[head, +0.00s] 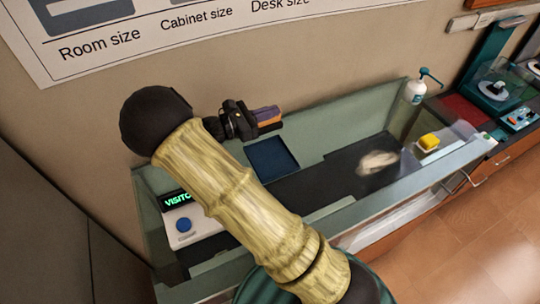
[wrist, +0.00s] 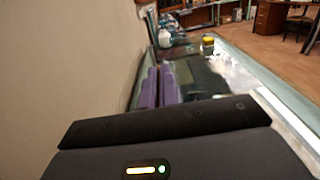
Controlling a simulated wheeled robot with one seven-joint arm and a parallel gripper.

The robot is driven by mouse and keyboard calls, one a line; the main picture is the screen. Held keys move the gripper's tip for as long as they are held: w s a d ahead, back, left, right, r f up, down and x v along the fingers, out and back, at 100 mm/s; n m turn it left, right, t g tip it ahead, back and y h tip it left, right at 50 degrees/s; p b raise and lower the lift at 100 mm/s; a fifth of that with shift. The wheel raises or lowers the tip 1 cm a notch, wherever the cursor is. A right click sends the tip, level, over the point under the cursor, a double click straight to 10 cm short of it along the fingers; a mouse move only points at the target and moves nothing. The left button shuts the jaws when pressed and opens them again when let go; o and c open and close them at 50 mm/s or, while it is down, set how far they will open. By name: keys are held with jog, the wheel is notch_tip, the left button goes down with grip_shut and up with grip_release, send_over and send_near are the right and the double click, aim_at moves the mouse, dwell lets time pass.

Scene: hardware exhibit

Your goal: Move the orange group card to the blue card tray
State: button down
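My gripper (head: 267,116) is raised above the counter case, close to the wall and above and behind the blue card tray (head: 271,158). The tray is a flat dark blue square, and nothing shows on it. I see no other orange card; my arm hides part of the counter.
A lit "VISITO" sign and a panel with a blue button (head: 184,225) stand at the left. Glass walls edge the counter. The dark surface right of the tray is mostly clear.

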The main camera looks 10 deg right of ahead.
aim_at(269, 127)
jog(key=shift+f+p, duration=1)
jog(key=shift+f, duration=1.95)
jog(key=shift+f+p, duration=0.8)
jog(key=shift+f, duration=1.25)
jog(key=shift+f, duration=0.2)
jog(key=c, duration=1.7)
grip_release()
jog(key=shift+r, duration=0.1)
jog(key=shift+a+r, duration=0.1)
